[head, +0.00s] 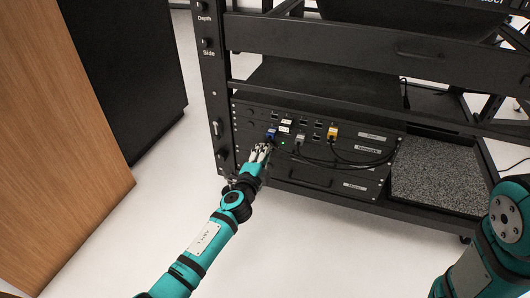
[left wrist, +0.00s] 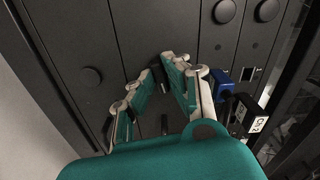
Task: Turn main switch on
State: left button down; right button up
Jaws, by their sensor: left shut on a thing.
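A black rack panel (head: 310,178) stands low in the rack in the head view. My left gripper (head: 263,150) reaches to its left part, just below a blue plug. In the left wrist view my left gripper (left wrist: 160,74) has its fingers close together at the panel face, shut on a small dark switch (left wrist: 161,87). The fingers largely hide the switch, so its position cannot be told. My right arm shows at the right edge of the head view, but its gripper is not in view.
A blue plug (head: 271,132), a yellow plug (head: 333,132) and black cables sit close to the left gripper. Round black knobs (left wrist: 224,12) stand out from the panel. A wooden panel (head: 60,150) stands at left; the white floor is clear between.

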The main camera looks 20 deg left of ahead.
pick_arm(q)
jog(key=shift+m, duration=1.1)
jog(key=c, duration=1.4)
grip_release()
jog(key=shift+o, duration=0.2)
jog(key=s, duration=1.2)
jog(key=shift+a, duration=0.15)
